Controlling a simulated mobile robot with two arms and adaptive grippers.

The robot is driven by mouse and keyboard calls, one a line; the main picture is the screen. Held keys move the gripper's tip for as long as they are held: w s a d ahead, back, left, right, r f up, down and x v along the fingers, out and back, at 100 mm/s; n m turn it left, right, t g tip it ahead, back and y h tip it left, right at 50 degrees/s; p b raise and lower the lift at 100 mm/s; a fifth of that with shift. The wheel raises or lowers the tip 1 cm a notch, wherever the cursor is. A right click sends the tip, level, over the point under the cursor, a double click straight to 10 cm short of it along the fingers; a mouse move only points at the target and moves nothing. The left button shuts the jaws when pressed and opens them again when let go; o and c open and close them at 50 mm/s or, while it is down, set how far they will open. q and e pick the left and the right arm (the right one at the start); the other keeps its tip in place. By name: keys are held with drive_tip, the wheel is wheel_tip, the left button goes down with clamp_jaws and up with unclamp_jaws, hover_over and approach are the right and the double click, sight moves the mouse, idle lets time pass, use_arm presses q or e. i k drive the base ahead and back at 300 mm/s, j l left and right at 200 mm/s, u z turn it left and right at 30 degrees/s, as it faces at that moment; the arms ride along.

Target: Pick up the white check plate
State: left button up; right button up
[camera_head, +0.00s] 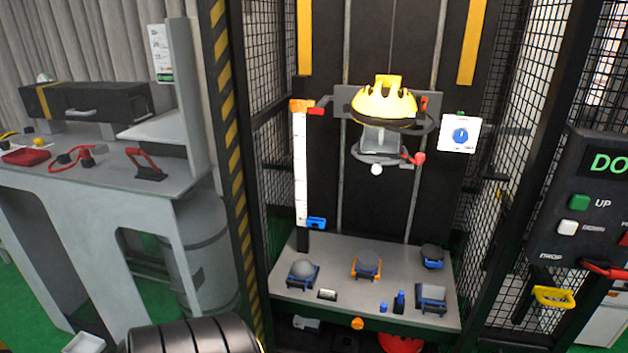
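I cannot tell for sure which thing is the white check plate. A white square panel with a blue round mark (460,134) is upright on the right side of the drop tower. A white tray-like piece (84,343) is cut off at the bottom left edge. Neither of my grippers is in view, so what they hold does not show.
A yellow helmet (384,103) sits on the tower's carriage. Several blue and orange fixtures (367,266) stand on the base. Mesh cage walls (524,120) flank the tower opening. A grey workbench (70,185) is at left, and a control panel (600,190) at right.

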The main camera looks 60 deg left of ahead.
sight(328, 293)
drive_tip(key=u, duration=1.85)
drive_tip(key=l, duration=0.1)
